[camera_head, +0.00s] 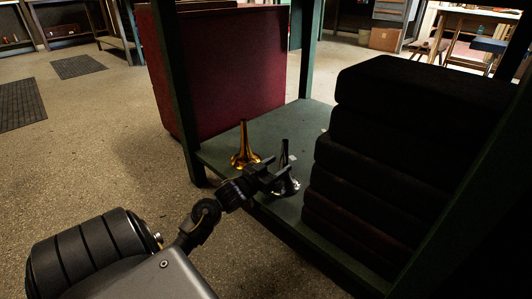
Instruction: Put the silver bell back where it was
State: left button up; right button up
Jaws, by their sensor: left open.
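The silver bell (292,186) stands upright, flared end down, on the green lower shelf (222,150) of a bench. Its narrow stem points up, and part of its body is hidden behind my gripper. My left gripper (281,178) is open and reaches in from the left, its fingers right at the silver bell. I cannot tell whether the fingers touch it or are on both sides of it. A brass bell (243,152) stands upright just left of the silver one, close to the gripper. My right gripper is not in view.
A stack of dark cases (375,170) stands right of the silver bell. A large dark red case (225,75) stands behind the shelf's left end. Green bench legs (177,100) frame the opening. The concrete floor (90,135) at left is clear, with dark mats farther back.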

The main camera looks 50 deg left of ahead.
pick_arm(q)
jog(key=s+p, duration=0.2)
jog(key=s, duration=0.4)
jog(key=shift+s, duration=0.2)
jog(key=shift+d, duration=0.1)
jog(key=shift+r+p, duration=0.15)
jog(key=shift+p, duration=0.2)
